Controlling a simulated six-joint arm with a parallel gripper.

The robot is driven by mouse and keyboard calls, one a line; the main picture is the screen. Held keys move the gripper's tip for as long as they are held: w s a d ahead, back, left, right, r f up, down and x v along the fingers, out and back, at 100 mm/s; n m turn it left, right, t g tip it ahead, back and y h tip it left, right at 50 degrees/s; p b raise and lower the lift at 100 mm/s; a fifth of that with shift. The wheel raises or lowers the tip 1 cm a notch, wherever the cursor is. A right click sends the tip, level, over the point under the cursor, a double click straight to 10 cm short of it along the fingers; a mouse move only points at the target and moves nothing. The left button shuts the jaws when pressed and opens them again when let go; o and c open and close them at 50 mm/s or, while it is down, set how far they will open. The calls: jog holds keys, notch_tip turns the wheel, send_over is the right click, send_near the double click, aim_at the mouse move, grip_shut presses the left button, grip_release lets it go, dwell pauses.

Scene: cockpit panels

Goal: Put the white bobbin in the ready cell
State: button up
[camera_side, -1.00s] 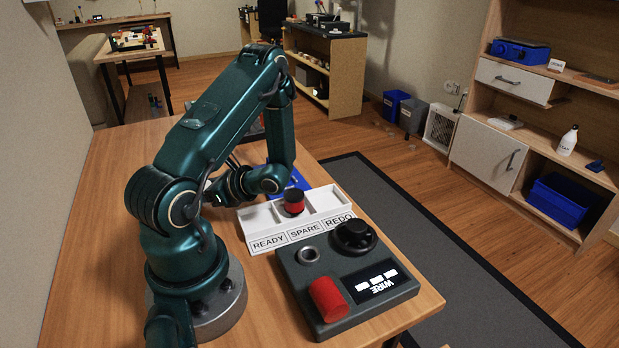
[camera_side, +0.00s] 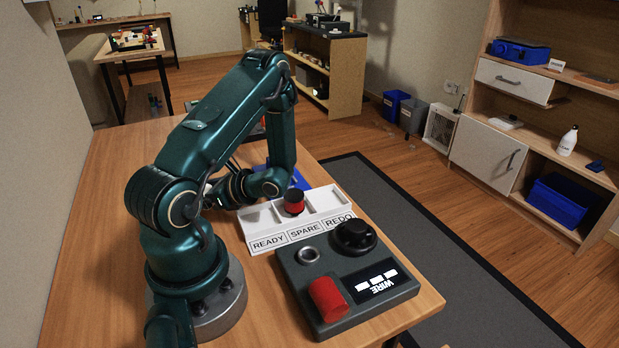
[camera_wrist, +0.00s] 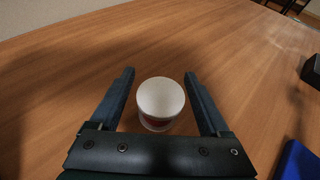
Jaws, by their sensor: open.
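The white bobbin (camera_wrist: 160,98) stands on the wooden table in the wrist view, with a white round top and a reddish part below it. My gripper (camera_wrist: 159,74) is open, with one finger on each side of the bobbin and a gap to both. In the side view my arm hides the bobbin. The white tray (camera_side: 283,237) has cells labelled READY, SPARE and REDO. A red bobbin with a black top (camera_side: 293,202) sits in the spare cell.
A dark control box (camera_side: 300,275) with a black knob, a red cylinder and a WIRE display stands in front of the tray. A blue item (camera_side: 300,180) lies behind the tray and shows at the wrist view's lower right (camera_wrist: 298,162). The table around the white bobbin is clear.

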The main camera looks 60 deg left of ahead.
notch_tip(320, 180, up, 4)
send_over(240, 217)
jog(key=a, duration=0.2)
jog(key=shift+s+d, duration=0.2)
jog(key=shift+s, duration=0.1)
jog(key=shift+w+d+r, duration=0.3)
jog(key=shift+w+d, duration=0.05)
jog(key=shift+d, duration=0.1)
jog(key=shift+w+d+r, duration=0.1)
jog(key=shift+d+r, duration=0.05)
jog(key=shift+d, duration=0.1)
jog(key=w+d+r+n+t+h, duration=0.2)
jog(key=d+r+n+t+h, duration=0.2)
jog(key=d+t, duration=0.3)
jog(key=w+d+r+n+t+h, duration=0.2)
jog(key=d+r+n+t+h, duration=0.2)
jog(key=d, duration=0.8)
notch_tip(240, 217, up, 3)
jog(key=t+h, duration=0.1)
jog(key=t, duration=0.2)
jog(key=shift+w+d+f+n+t, duration=0.15)
jog(key=shift+w+d+n+t, duration=0.2)
jog(key=shift+d+n+t, duration=0.05)
jog(key=shift+o, duration=0.5)
jog(key=shift+d+r+h, duration=0.2)
jog(key=shift+d+h, duration=0.05)
jog(key=shift+h, duration=0.05)
